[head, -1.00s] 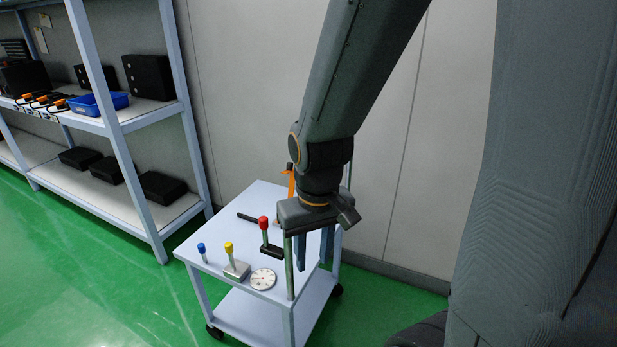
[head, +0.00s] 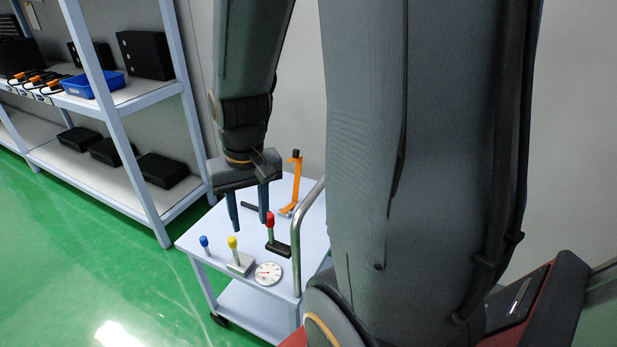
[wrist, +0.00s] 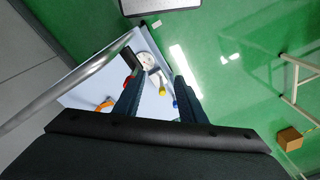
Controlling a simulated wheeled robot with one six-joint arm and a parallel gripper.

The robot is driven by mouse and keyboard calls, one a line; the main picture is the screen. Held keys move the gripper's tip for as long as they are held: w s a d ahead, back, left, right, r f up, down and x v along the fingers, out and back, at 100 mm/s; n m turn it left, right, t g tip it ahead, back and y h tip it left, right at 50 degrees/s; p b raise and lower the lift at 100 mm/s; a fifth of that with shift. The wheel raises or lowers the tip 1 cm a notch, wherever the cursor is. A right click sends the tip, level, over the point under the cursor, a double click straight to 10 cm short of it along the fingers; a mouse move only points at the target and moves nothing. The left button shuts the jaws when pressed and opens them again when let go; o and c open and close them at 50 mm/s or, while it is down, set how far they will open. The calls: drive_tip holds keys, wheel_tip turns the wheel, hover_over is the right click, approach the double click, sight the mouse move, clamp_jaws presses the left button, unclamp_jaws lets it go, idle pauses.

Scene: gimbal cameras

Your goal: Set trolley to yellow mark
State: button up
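The trolley (head: 216,230) is a pale blue-white cart with a lower shelf and dark casters, against the wall in the head view. Its curved metal handle (head: 296,255) rises at the right side and is partly hidden by my arm. In the wrist view the trolley top (wrist: 150,106) lies below, with the handle (wrist: 75,80) at left. My gripper (head: 252,229) is above the trolley top, left of the handle and apart from it. Its fingers, also in the wrist view (wrist: 158,97), are spread and empty. I see no yellow floor mark.
On the trolley stand a blue-capped peg (head: 204,242), a yellow-capped peg (head: 232,243), a red-capped piece (head: 270,222), a dial (head: 268,273) and an orange clamp (head: 294,190). A shelf rack (head: 140,93) is at left. Green floor (head: 110,270) is open in front. A cardboard box (wrist: 289,139) lies at right.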

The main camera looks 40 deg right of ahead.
drive_tip(key=d+r+m+p, duration=0.25)
drive_tip(key=d+m, duration=0.35)
drive_tip(key=d, duration=0.6)
drive_tip(key=m+t, duration=0.1)
drive_tip(key=m, duration=0.3)
approach(319, 185)
drive_tip(key=shift+y, duration=0.3)
drive_tip(key=shift+w+f+p, duration=0.2)
drive_tip(key=shift+w+f, duration=0.05)
drive_tip(key=shift+f, duration=1.15)
drive_tip(key=shift+w+f+p, duration=0.25)
drive_tip(key=shift+f, duration=1.15)
drive_tip(key=shift+w+f+p, duration=0.2)
drive_tip(key=shift+f, duration=1.2)
clamp_jaws()
